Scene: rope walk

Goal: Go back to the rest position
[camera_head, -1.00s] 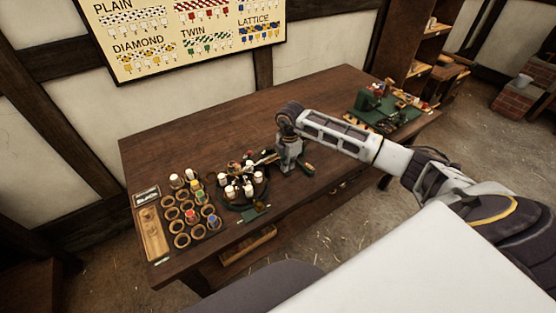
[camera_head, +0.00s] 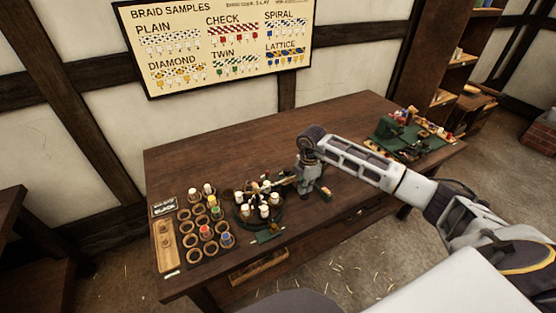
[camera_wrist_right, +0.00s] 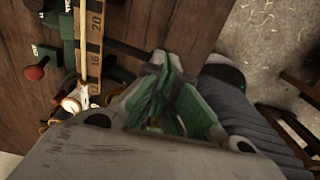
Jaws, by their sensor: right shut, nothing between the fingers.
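My right arm reaches in from the right in the head view. Its gripper (camera_head: 312,190) points down over the wooden table, just right of a dark round stand (camera_head: 240,222) with white-topped bobbins. The right wrist view shows the gripper's fingers (camera_wrist_right: 178,108) closed together, with green inner faces and nothing held. I cannot tell from the head view whether its tips touch the tabletop. My left gripper is not in view.
The table (camera_head: 235,145) has a bobbin rack (camera_head: 188,240) at left and a green device (camera_head: 405,140) at right. A numbered ruler (camera_wrist_right: 95,35) and red knob (camera_wrist_right: 34,73) lie near the right wrist. The table's back middle is clear.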

